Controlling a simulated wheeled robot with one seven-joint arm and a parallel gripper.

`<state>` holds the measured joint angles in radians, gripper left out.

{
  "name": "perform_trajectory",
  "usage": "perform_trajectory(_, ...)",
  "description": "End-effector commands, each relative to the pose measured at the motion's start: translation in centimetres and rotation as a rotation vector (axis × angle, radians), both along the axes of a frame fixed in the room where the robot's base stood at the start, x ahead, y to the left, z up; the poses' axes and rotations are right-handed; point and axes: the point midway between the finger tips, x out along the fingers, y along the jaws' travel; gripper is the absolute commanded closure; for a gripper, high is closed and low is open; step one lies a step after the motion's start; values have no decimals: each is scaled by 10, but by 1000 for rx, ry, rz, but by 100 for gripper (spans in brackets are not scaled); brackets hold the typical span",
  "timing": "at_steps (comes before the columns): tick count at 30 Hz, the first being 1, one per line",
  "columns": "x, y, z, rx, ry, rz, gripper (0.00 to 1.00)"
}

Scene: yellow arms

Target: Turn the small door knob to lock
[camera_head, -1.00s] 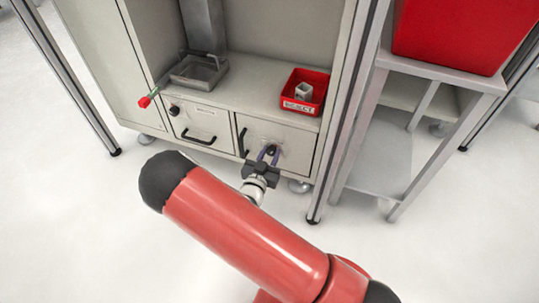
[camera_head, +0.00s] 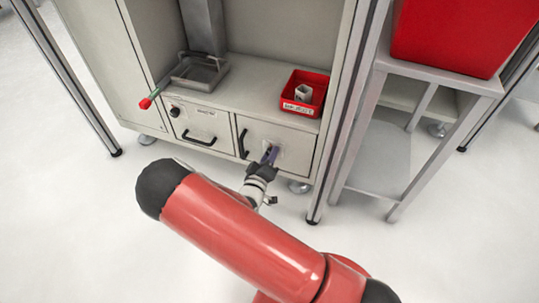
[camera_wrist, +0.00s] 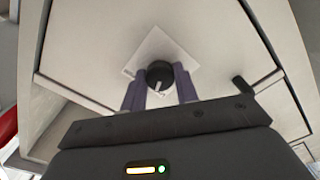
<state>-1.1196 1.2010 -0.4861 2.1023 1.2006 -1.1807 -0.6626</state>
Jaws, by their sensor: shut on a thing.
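The small door knob is a round black knob (camera_wrist: 160,73) with a light mark on its face. It sits on a pale square plate (camera_wrist: 150,50) on the cabinet door (camera_head: 297,153). In the wrist view my gripper (camera_wrist: 160,83) has its two purple fingers on either side of the knob, shut on it. In the head view my gripper (camera_head: 270,155) is at the right-hand lower door and hides most of the knob. The light mark points toward the lower edge of the wrist view, slightly left.
A black door handle (camera_head: 243,143) stands left of the knob. A drawer (camera_head: 195,125) with a black handle is further left. A red bin (camera_head: 303,92) holding a pale part sits on the ledge above. A metal post (camera_head: 345,120) stands to the right.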

Motion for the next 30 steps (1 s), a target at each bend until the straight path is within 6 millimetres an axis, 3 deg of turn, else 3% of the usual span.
perform_trajectory(15,0,1,0,-318,117,1,93)
perform_trajectory(30,0,1,-1,-379,140,3,93)
